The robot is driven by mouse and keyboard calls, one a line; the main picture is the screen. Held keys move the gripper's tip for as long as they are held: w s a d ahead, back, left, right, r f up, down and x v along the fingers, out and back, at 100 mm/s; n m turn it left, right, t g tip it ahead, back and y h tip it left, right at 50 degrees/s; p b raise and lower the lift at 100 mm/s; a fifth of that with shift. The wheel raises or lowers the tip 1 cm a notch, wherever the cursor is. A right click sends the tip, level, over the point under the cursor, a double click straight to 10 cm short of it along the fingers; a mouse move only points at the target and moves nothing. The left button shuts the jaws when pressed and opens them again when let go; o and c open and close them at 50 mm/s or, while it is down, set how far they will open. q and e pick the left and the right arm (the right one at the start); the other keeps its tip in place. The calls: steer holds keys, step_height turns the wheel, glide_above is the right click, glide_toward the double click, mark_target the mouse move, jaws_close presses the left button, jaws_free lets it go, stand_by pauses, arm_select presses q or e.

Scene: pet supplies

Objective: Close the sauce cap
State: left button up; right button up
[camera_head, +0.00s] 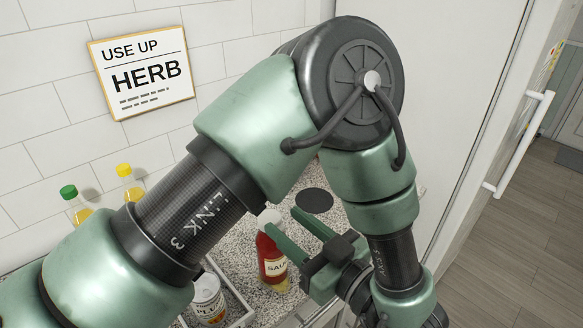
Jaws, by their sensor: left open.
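Whether the cap is open or closed I cannot tell. My left gripper (284,221) is open, its two green fingers apart and pointing up-left in the picture. One finger overlaps the bottle's neck and the other is to the right of the cap. Contact cannot be made out. My right gripper is not in view.
A flat black disc (314,200) lies on the counter behind the gripper. A labelled can (208,297) stands in a light tray (239,307) at the front. Bottles with green (69,191) and yellow (124,170) caps stand by the tiled wall. My left arm hides much of the counter.

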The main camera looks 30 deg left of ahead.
arm_select(q)
step_height(320, 180, up, 17)
steer(key=shift+f, duration=0.2)
stand_by(0.5)
